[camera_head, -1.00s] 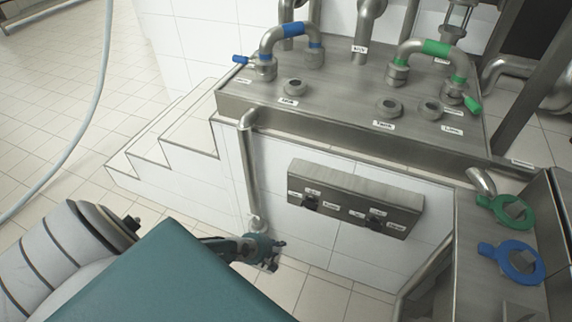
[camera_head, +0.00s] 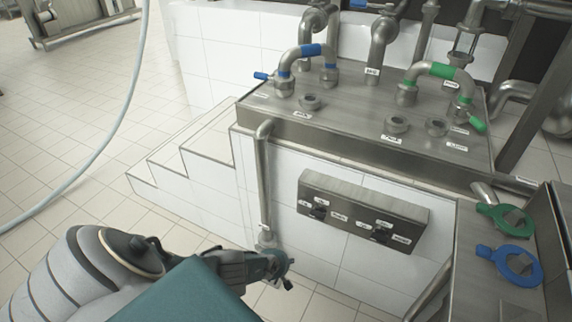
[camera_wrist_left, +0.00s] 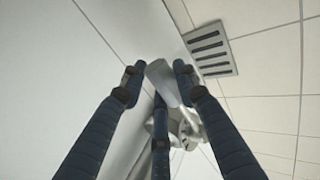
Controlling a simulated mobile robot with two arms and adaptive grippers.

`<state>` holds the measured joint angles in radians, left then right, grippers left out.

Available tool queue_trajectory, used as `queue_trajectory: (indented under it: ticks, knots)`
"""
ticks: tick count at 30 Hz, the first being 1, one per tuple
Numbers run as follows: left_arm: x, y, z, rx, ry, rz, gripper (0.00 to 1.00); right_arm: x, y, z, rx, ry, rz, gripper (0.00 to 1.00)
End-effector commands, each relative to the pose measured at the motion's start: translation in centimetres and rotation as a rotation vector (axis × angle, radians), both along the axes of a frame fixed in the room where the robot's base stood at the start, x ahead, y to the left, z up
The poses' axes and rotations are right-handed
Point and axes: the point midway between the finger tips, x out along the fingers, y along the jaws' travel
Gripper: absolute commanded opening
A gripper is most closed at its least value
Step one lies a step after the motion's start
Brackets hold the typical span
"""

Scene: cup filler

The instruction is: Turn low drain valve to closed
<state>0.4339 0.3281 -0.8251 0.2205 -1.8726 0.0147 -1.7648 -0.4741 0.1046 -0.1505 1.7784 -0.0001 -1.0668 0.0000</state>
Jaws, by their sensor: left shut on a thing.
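The low drain valve (camera_head: 266,241) is at the foot of a vertical steel pipe on the white tiled wall, mostly hidden behind my gripper in the head view. My left gripper (camera_head: 282,266) is at the pipe's lower end, close to the floor. In the left wrist view, the dark-blue fingers of my left gripper (camera_wrist_left: 157,78) close around a flat pale grey lever, the valve's handle (camera_wrist_left: 163,84). The valve body (camera_wrist_left: 189,128) shows behind the fingers. The lever's exact angle to the pipe is hard to tell. My right gripper is out of view.
A floor drain grate (camera_wrist_left: 210,50) lies beside the valve. Tiled steps (camera_head: 180,170) rise left of the pipe (camera_head: 264,185). A steel switch box (camera_head: 360,212) is on the wall to the right. A steel filling counter (camera_head: 350,105) with blue and green pipe bends stands above.

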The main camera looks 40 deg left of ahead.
Motion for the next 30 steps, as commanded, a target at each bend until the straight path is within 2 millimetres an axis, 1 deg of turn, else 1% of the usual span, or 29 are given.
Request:
queue_trajectory:
  ticks: [1,8,9,11,26,28,30]
  knots:
    - [-0.5,-0.3,-0.4,-0.001,0.011,-0.006,0.0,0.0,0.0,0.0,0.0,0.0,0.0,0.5]
    - [-0.5,-0.3,-0.4,0.0,0.012,-0.008,0.0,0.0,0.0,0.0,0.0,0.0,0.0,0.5]
    - [-0.5,-0.3,-0.4,0.0,0.012,-0.008,0.38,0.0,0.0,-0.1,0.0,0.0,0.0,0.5]
    - [-0.5,-0.3,-0.4,0.0,0.011,-0.008,0.49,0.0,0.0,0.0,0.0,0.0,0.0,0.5]
    - [-0.1,-0.1,-0.1,0.002,0.003,-0.003,0.49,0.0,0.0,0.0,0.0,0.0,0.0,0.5]
    - [0.0,-0.3,0.0,-0.004,-0.003,0.0,0.49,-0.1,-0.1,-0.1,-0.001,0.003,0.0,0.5]
    - [0.5,-1.1,0.4,-0.023,-0.025,0.016,0.49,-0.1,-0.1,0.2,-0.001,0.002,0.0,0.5]
